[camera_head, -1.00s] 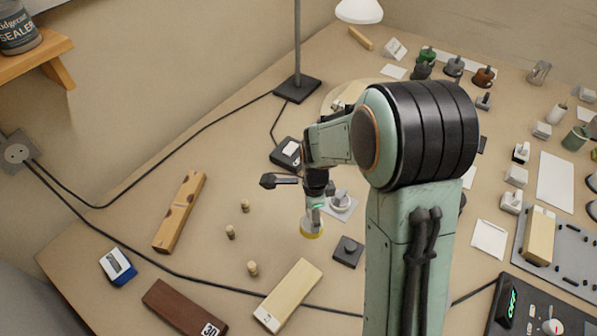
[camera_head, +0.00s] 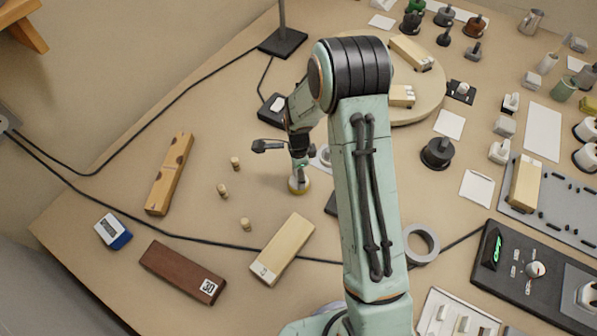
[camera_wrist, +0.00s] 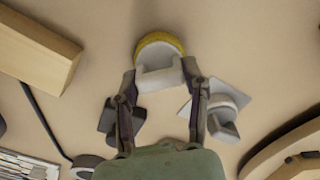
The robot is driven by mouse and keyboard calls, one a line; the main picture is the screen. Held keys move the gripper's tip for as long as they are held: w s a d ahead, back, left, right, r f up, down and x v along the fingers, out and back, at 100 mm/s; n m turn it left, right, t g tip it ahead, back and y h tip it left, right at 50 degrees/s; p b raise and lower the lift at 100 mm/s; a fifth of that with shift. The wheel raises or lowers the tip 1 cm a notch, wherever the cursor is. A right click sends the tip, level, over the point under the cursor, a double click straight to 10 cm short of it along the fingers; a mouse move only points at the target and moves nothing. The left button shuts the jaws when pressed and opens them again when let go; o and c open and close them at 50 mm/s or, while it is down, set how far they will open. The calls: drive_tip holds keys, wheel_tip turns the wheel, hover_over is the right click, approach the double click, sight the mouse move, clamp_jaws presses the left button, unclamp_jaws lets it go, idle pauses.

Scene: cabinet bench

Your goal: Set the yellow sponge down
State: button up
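The yellow sponge (camera_head: 299,187) is a round yellow pad, low at the bench top in the middle of the head view. In the wrist view the yellow sponge (camera_wrist: 160,40) shows as a yellow rim with a pale block-like grip on it. My gripper (camera_head: 299,168) is directly above the sponge, pointing down. In the wrist view my gripper (camera_wrist: 159,70) has its two fingertips against opposite sides of the pale grip, shut on it. I cannot tell whether the pad's underside touches the bench.
Several small wooden pegs (camera_head: 222,190) stand left of the sponge. A pale wooden block (camera_head: 283,249) lies in front of it. A black lamp base (camera_head: 283,42) stands behind. A dark cable (camera_head: 180,230) crosses the bench. Bare bench surrounds the sponge.

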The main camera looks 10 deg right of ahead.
drive_tip(key=o, duration=0.4)
drive_tip(key=shift+r, duration=0.1)
wheel_tip(320, 180, up, 12)
drive_tip(key=s+r+n, duration=0.3)
drive_tip(key=s+n, duration=0.3)
drive_tip(key=s, duration=0.2)
drive_tip(key=s+a+r+n, duration=0.1)
drive_tip(key=s+r+n, duration=0.2)
drive_tip(key=s+n, duration=0.3)
drive_tip(key=s+a+r+n, duration=0.1)
drive_tip(key=s+r+n, duration=0.2)
drive_tip(key=s+n, duration=0.4)
drive_tip(key=shift+s+a+r+y, duration=0.1)
drive_tip(key=shift+s+r+y, duration=0.1)
drive_tip(key=shift+s, duration=0.8)
drive_tip(key=shift+s+r+y, duration=0.1)
drive_tip(key=shift+s+y, duration=0.1)
drive_tip(key=shift+s, duration=0.8)
